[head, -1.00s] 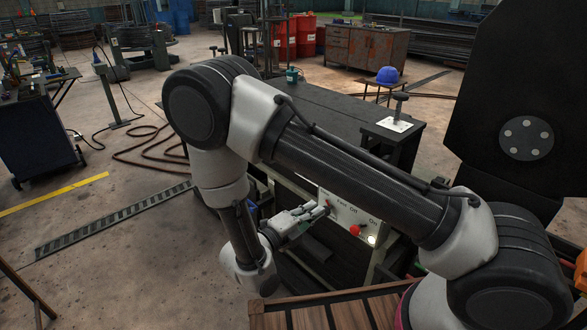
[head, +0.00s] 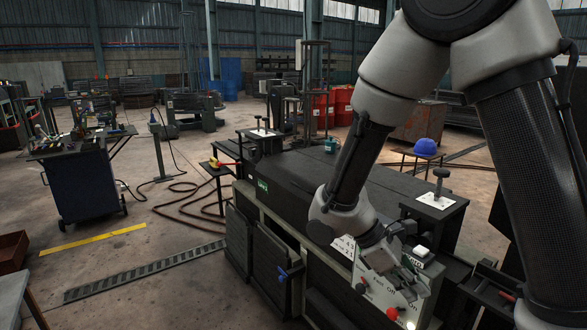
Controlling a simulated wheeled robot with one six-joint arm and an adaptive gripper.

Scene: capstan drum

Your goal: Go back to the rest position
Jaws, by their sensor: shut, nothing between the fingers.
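My gripper (head: 412,284) is at the lower right of the head view, at the end of my bent arm. It is shut and holds nothing that I can see. It shows small in front of the white control panel (head: 378,292) and covers part of it. I cannot tell whether it touches the panel. The panel carries a red knob (head: 361,288), a larger red button (head: 392,314) and printed words such as "Off" and "On".
A long dark bench (head: 320,185) stands behind the panel. A small black stand with a lever (head: 437,190) is at its right, near my arm. A blue helmet (head: 425,147) rests on a stool beyond. A tool cart (head: 85,180) stands left. Floor between is open, with hoses.

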